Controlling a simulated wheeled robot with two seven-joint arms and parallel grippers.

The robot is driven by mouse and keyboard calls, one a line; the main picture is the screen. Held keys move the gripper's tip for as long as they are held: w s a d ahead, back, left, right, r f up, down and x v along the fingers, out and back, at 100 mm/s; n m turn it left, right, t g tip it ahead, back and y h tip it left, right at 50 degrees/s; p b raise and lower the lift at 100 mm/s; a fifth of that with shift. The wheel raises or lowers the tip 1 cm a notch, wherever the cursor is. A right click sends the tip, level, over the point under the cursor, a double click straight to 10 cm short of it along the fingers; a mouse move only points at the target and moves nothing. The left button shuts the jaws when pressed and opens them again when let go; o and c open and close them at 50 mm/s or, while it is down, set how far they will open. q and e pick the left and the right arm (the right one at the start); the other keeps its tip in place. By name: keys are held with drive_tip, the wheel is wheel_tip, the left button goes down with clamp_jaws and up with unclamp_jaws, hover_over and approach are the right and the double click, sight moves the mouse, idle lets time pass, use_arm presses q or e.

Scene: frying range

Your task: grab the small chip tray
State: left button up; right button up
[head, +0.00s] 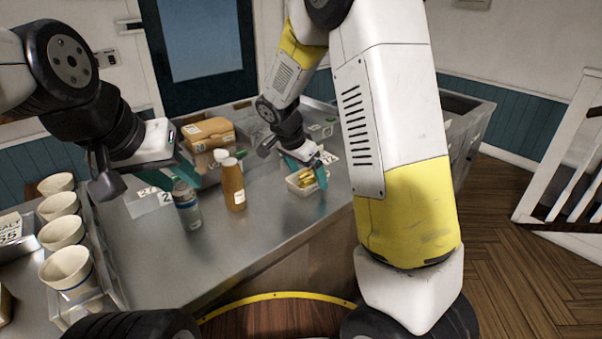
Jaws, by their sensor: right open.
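The small chip tray (295,188) is a pale open tray with yellow-brown chips in it. It sits on the steel counter near its front edge. My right gripper (306,172) is open over the tray, with one teal finger at its right side and the other at its far left. Whether either finger touches the tray is not clear. My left gripper (178,172) is over the counter at the left, behind a grey-capped bottle, well apart from the tray. Its finger gap is not clearly visible.
A grey-capped bottle (188,208) and an orange sauce bottle (233,184) stand left of the tray. A brown takeaway box (208,132) is farther back. Several white cups (68,268) line the left side. The counter's front middle (215,245) is clear.

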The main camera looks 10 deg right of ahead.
drive_tip(key=shift+w+d+f, duration=0.15)
drive_tip(key=shift+d+f, duration=0.05)
drive_tip(key=shift+f, duration=0.4)
drive_tip(key=shift+f, duration=0.15)
drive_tip(key=shift+c, duration=0.4)
drive_tip(key=c, duration=1.4)
drive_tip(key=shift+c, duration=0.4)
